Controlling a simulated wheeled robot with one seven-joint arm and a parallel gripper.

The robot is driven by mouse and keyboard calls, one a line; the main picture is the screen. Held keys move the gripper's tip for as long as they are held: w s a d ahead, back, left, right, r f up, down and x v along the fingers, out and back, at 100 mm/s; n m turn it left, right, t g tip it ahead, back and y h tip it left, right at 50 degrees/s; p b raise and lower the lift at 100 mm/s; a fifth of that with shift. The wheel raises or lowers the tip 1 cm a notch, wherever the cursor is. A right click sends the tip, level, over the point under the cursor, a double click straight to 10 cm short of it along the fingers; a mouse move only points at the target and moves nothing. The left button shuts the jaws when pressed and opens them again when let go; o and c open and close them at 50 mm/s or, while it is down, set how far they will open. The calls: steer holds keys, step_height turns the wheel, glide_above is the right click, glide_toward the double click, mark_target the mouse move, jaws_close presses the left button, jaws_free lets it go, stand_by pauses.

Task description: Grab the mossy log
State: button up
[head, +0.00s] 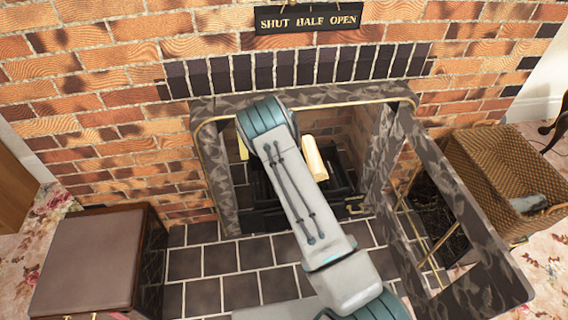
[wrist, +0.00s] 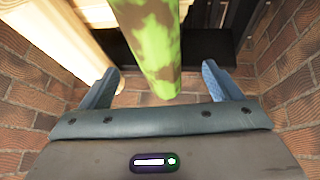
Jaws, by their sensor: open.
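The fingers are open and I see no contact. In the head view my arm reaches into the fireplace and hides my gripper and the mossy log. A pale yellow log (head: 314,158) shows right of my arm there. A pale log (wrist: 55,45) also lies left of my gripper in the wrist view.
A dark grate (head: 340,182) stands inside the brick fireplace. A marbled surround (head: 217,170) frames the opening, and its door (head: 455,230) stands open at the right. A wicker basket (head: 490,165) is at far right, a brown box (head: 85,262) at left.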

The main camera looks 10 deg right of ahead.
steer(key=shift+b+x, duration=0.85)
steer(key=shift+x, duration=2.5)
steer(key=shift+d, duration=0.15)
